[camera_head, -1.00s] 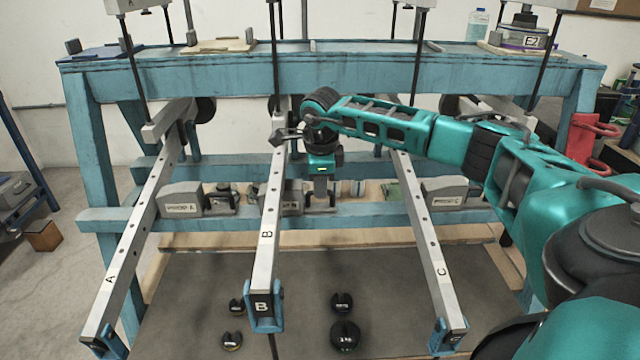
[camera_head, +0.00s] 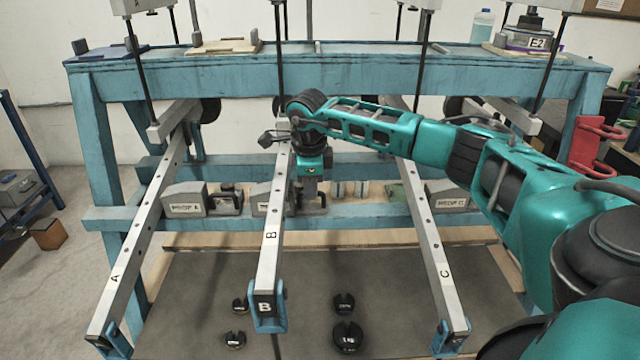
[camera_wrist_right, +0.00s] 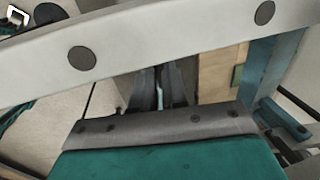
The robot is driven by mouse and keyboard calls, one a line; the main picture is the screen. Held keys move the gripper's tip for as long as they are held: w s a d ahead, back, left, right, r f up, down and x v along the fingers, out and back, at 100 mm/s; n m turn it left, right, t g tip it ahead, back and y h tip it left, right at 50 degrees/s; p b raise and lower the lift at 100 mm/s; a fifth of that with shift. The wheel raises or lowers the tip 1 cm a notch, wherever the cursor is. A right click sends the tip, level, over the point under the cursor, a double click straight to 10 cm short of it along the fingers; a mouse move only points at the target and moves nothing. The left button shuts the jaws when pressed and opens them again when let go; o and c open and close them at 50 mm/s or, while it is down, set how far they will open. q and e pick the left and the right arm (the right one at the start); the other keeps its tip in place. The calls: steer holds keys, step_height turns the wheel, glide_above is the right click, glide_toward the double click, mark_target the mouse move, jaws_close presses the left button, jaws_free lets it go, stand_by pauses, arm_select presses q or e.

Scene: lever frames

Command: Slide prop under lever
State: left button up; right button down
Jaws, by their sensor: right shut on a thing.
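Lever B (camera_head: 268,255) is a long grey bar with a row of holes, its near end in a blue bracket. The middle prop (camera_head: 260,204), a grey block, sits on the blue lower rail beneath lever B. Part of it shows left of the bar; the bar and my gripper hide the rest. My right gripper (camera_head: 314,200) points down just right of lever B, shut on the prop's handle side; the grip itself is mostly hidden. In the right wrist view the fingers (camera_wrist_right: 158,90) are close together below the holed bar (camera_wrist_right: 120,45). My left gripper is not in view.
Lever A (camera_head: 140,235) and lever C (camera_head: 428,235) stand either side. A left prop (camera_head: 184,201) and a right prop (camera_head: 447,195) sit on the same rail. Several dark round weights (camera_head: 347,337) lie on the floor mat. The blue frame's top beam (camera_head: 340,75) lies behind my arm.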

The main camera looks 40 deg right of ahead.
steer(key=shift+w+a+r, duration=0.1)
steer(key=shift+w+a, duration=0.05)
steer(key=shift+a, duration=0.05)
steer(key=c, duration=1.4)
jaws_free()
steer(key=shift+o, duration=1.2)
step_height(320, 180, up, 13)
steer(key=s+a, duration=0.1)
steer(key=s, duration=0.1)
steer(key=shift+a+f, duration=0.2)
steer(key=shift+a, duration=0.05)
steer(key=shift+s, duration=0.1)
